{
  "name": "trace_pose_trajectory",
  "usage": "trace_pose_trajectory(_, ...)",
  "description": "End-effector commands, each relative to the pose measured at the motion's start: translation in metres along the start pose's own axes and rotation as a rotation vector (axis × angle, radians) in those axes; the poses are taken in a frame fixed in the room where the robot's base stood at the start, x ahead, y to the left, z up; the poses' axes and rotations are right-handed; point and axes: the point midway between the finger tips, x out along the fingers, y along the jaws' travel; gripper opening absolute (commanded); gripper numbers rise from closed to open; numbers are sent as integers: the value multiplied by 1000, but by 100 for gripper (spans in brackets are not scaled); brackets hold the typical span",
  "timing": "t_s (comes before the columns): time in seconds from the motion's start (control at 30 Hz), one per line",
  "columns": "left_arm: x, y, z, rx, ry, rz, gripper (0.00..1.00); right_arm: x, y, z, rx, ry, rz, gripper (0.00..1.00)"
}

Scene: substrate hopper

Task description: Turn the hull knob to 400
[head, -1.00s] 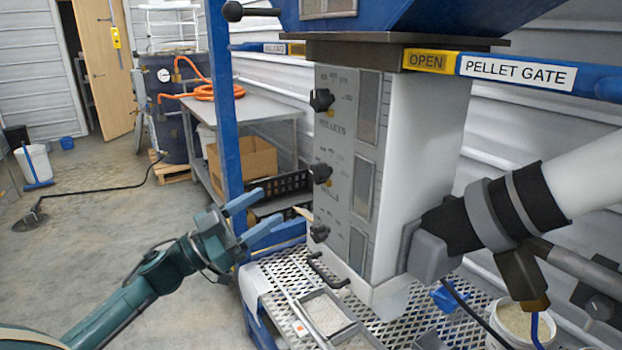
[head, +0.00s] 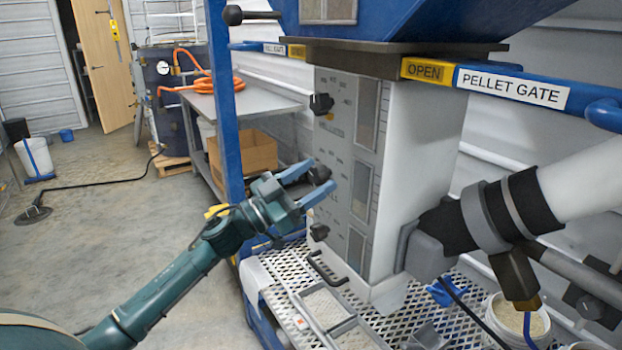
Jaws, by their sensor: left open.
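The grey control panel (head: 345,150) on the white box carries three black knobs in a column. The top knob (head: 321,103) sits by the printed word PELLETS. The middle knob (head: 319,174) is at the tips of my left gripper (head: 322,176). The bottom knob (head: 319,232) is below it. My left gripper is open, one finger above and one below the middle knob; I cannot tell whether they touch it. The lower finger hides the print under that knob, and the dial numbers are too small to read. My right gripper is not in view.
A blue post (head: 224,120) stands left of the panel. A blue bar labelled PELLET GATE (head: 512,90) crosses above the box. A mesh platform (head: 395,310) with trays lies below. A thick hose fitting (head: 480,215) juts from the right side.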

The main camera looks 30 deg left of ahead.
Motion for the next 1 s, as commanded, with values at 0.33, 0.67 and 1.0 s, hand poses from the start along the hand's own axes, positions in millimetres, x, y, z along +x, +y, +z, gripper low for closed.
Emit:
trace_pose_trajectory(0.33, 0, 0, 0, 0, 0, 0, 35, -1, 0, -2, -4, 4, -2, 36)
trace_pose_trajectory(0.67, 0, 0, 0, 1, 0, 0, 15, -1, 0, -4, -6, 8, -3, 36)
trace_pose_trajectory(1.0, -1, -1, 1, 88, -1, 36, 15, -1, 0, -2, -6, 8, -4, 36)
